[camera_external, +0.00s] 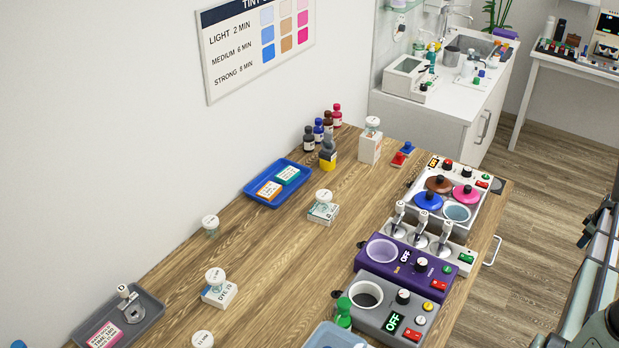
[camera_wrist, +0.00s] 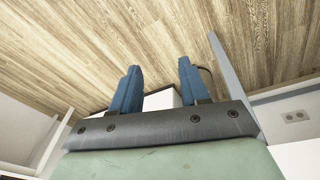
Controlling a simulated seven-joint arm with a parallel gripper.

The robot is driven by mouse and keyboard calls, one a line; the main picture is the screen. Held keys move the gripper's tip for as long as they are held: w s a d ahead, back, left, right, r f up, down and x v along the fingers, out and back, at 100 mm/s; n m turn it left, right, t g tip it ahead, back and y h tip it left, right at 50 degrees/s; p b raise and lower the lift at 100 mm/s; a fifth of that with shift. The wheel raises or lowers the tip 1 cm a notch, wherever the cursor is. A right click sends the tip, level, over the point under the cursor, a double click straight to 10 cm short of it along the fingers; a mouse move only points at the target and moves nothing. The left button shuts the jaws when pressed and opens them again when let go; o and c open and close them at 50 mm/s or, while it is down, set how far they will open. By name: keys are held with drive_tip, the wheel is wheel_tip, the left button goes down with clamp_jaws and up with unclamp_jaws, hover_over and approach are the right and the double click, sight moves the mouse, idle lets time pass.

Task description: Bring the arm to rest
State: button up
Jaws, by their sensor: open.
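My gripper shows in the wrist view (camera_wrist: 158,66). Its two blue fingers stand apart, with nothing held between them. Wooden floor fills the view beyond the fingertips, and a white block-like shape lies behind the gap lower down. In the external view, only parts of my arm show, at the right edge beyond the table. I cannot clearly make out the fingers there.
The wooden table (camera_external: 265,270) holds a blue tray (camera_external: 252,192), a grey tray (camera_external: 150,308), several bottles, a purple device (camera_external: 369,280) and a grey device (camera_external: 382,320). A white sink counter (camera_external: 455,98) stands behind. Open floor (camera_external: 545,200) lies right of the table.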

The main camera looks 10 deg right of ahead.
drive_tip(key=s+a+f+m+g+y, duration=0.1)
drive_tip(key=s+a+f, duration=0.1)
drive_tip(key=a+f, duration=0.8)
drive_tip(key=s+a+f+g, duration=0.15)
drive_tip(key=a+f, duration=0.25)
drive_tip(key=a, duration=1.2)
drive_tip(key=s+a+f+m+g+y, duration=0.1)
drive_tip(key=s+a+f, duration=0.1)
drive_tip(key=a+f, duration=0.8)
drive_tip(key=s+a+f+m+g+h, duration=0.1)
drive_tip(key=s+a+g, duration=0.4)
drive_tip(key=s+a, duration=2)
wheel_tip(320, 180, down, 2)
drive_tip(key=shift+s+a+f+m+h, duration=0.2)
drive_tip(key=shift+s+a+m+h, duration=0.25)
drive_tip(key=shift+m, duration=0.45)
drive_tip(key=shift+d, duration=0.1)
